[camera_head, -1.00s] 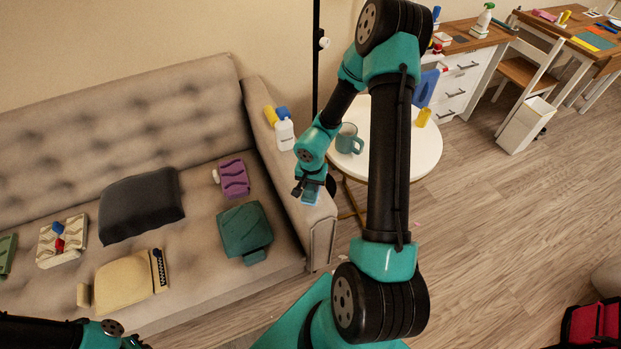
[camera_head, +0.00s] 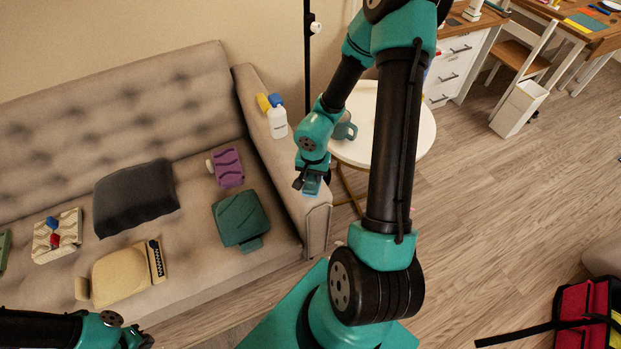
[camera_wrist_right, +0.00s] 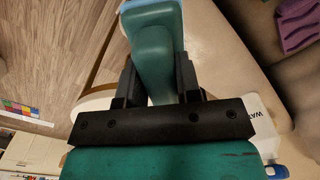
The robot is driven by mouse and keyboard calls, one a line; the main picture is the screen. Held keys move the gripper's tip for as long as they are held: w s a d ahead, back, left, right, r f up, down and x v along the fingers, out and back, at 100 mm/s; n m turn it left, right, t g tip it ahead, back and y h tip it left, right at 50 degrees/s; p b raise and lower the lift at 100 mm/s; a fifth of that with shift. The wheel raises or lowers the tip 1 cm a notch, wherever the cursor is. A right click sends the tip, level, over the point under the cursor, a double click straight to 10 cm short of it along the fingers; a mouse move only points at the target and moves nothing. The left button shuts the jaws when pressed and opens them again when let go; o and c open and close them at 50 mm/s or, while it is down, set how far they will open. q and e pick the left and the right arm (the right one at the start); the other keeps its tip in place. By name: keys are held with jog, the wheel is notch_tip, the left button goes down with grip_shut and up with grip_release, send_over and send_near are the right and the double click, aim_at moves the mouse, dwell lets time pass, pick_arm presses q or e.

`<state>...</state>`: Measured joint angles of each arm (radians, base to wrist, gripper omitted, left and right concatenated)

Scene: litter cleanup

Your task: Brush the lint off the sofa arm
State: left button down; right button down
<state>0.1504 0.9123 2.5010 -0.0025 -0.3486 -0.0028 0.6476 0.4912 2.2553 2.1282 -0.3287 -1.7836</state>
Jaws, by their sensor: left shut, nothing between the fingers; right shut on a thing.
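The beige sofa arm (camera_head: 268,152) runs along the right side of the sofa. My right gripper (camera_head: 312,186) is over its front end, shut on a teal-handled brush with a light blue edge. The brush (camera_wrist_right: 155,50) shows clearly between the fingers in the right wrist view, over the pale sofa arm surface (camera_wrist_right: 215,60). In the head view the brush is mostly hidden by the gripper, and I cannot tell if it touches the fabric. No lint can be made out. My left gripper (camera_head: 143,340) is shut and empty at the bottom left, in front of the sofa.
A white spray bottle (camera_head: 277,122) stands on the back of the sofa arm. A round white table (camera_head: 405,135) with a teal mug (camera_head: 345,128) is just right of it. Cushions and a purple item (camera_head: 228,168) lie on the seat. A red bag (camera_head: 580,315) is at lower right.

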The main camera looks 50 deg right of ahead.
jog(key=shift+r, duration=1.9)
jog(key=shift+s+d, duration=0.1)
